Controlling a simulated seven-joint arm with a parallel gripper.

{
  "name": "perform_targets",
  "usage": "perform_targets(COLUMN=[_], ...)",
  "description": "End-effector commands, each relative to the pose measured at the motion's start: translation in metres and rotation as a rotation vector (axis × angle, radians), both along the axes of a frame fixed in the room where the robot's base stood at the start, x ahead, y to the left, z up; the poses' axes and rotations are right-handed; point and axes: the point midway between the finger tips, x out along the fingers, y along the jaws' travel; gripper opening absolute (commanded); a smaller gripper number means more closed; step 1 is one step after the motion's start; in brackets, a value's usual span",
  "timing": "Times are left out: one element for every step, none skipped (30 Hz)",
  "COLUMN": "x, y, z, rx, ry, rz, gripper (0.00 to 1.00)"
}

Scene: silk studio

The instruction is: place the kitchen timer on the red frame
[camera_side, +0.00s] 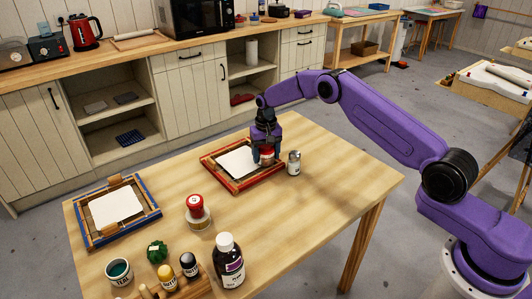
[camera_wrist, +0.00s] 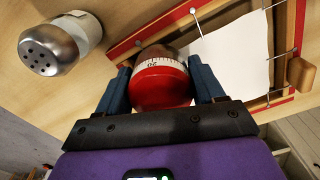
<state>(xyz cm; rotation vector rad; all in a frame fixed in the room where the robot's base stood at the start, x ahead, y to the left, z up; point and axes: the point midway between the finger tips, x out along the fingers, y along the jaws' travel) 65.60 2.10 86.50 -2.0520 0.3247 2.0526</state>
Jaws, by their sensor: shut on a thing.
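The kitchen timer (camera_wrist: 160,84), red with a white numbered dial band, is between the two fingers of my gripper (camera_wrist: 160,88) in the wrist view. The fingers are shut on its sides. In the side view my gripper (camera_side: 266,155) holds the timer (camera_side: 267,157) low at the right part of the red frame (camera_side: 236,188). The red frame (camera_wrist: 206,12) holds a white sheet and has pins and wooden blocks on it. The timer overlaps the frame's edge in the wrist view. I cannot tell whether its base touches the frame.
A metal-topped shaker (camera_side: 294,163) stands close to the right of my gripper. A blue frame (camera_side: 153,211) lies at the left. The table's right side is clear.

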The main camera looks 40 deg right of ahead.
Motion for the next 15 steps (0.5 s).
perform_targets(x=[0.0002,0.0002,0.0002,0.0003,0.0003,0.0003,0.0000,0.0000,0.0000,0.0000,0.0000,0.0000,0.0000,0.0000,0.0000], y=[0.0000,0.0000,0.0000,0.0001,0.0001,0.0001,0.0001,0.0001,0.0001,0.0000,0.0001,0.0000,0.0001,0.0000,0.0000], z=[-0.0013,-0.0021,-0.0032,-0.0040,-0.0048,-0.0058,-0.0056,-0.0055,-0.0054,-0.0054,-0.0054,-0.0054,-0.0054,-0.0053,-0.0053], rx=[0.000,0.000,0.000,0.000,0.000,0.000,0.000,0.000,0.000,0.000,0.000,0.000,0.000,0.000,0.000], ry=[-0.001,-0.001,-0.001,-0.001,-0.001,-0.001,0.000,0.000,0.000,0.000,0.000,0.000,0.000,0.000,0.000], rz=[0.000,0.000,0.000,0.000,0.000,0.000,0.000,0.000,0.000,0.000,0.000,0.000,0.000,0.000,0.000], gripper=[0.31,0.31,0.31,0.31,0.31,0.31,0.78,0.87,0.93,0.93,0.93,0.93,0.93,0.93,0.93])
